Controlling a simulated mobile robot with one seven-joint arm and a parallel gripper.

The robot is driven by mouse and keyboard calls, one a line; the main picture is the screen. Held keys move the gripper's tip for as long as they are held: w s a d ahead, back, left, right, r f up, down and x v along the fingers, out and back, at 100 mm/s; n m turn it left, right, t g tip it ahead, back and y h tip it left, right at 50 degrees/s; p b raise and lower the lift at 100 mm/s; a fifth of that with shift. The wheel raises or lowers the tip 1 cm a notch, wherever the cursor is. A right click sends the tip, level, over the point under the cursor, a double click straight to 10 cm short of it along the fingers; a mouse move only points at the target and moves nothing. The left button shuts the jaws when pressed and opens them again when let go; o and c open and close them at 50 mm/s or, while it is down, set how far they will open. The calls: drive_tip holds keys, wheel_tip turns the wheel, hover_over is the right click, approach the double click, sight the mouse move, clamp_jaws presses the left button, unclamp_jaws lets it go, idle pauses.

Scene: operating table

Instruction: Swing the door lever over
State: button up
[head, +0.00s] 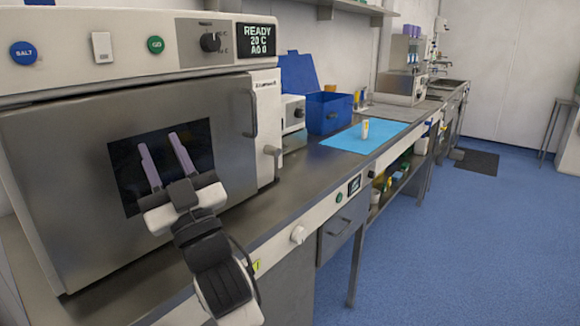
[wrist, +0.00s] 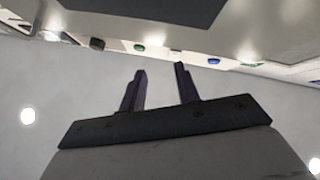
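The machine's steel door (head: 60,180) is closed and has a dark window. A small grey lever (head: 271,151) sticks out of the white panel right of the door, and I take it for the door lever. A vertical bar handle (head: 253,113) is at the door's right edge. My gripper (head: 161,143) is in front of the window, left of the lever and apart from it. Its two fingers are spread, with nothing between them. In the wrist view my gripper (wrist: 160,70) is also open and empty; the lever cannot be made out there.
The control panel above the door has a blue SALT button (head: 23,53), a white switch (head: 102,47), a green GO button (head: 156,44), a dark knob (head: 210,42) and a display (head: 256,39). A blue bin (head: 329,113) and blue mat (head: 345,140) are farther along the counter.

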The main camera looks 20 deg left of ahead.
drive_tip(key=w+d+f+m+t+h, duration=0.1)
drive_tip(key=w+d+f+m+h, duration=0.2)
drive_tip(key=w, duration=0.4)
drive_tip(key=w+d+f+m+t+h, duration=0.1)
drive_tip(key=w+d+f+m+h, duration=0.1)
drive_tip(key=w+f+h, duration=0.3)
drive_tip(key=m+g+h, duration=0.1)
drive_tip(key=m+h, duration=0.2)
drive_tip(key=h, duration=0.2)
approach(277, 164)
drive_tip(key=p+x, duration=0.1)
drive_tip(key=x, duration=0.8)
drive_tip(key=shift+c, duration=0.4)
clamp_jaws()
